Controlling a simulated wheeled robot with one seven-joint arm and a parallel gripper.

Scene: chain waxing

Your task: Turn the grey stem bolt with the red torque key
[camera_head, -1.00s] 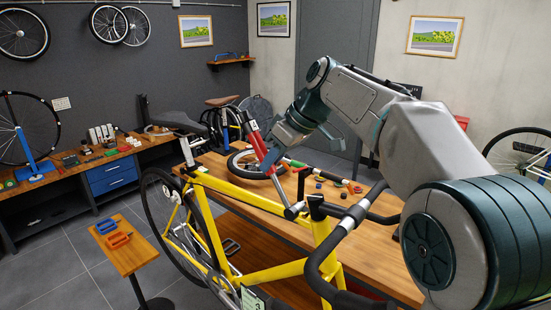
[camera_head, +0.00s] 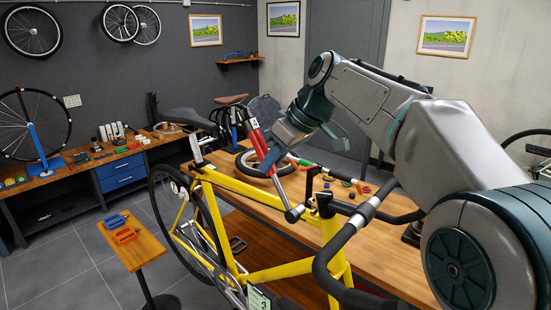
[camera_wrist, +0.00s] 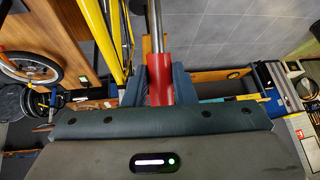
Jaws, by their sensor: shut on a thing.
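The red torque key (camera_head: 259,140) has a red handle, a silver shaft and a grey head. My gripper (camera_head: 270,152) is shut on its red handle. The key slants down to the right, and its head is close to the left of the black handlebar stem (camera_head: 325,207) of the yellow bike (camera_head: 270,272). I see a small gap between head and stem in the head view. In the wrist view, the red handle (camera_wrist: 159,82) is between my two blue-grey fingers, with the shaft running up out of frame. The grey stem bolt is too small to make out.
The wooden workbench (camera_head: 390,255) behind the bike holds a wheel and several small coloured parts. The black handlebar (camera_head: 335,255) curves close to my arm. A small wooden stand (camera_head: 148,250) with blue and red items is at left. Grey floor (camera_head: 75,240) is free there.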

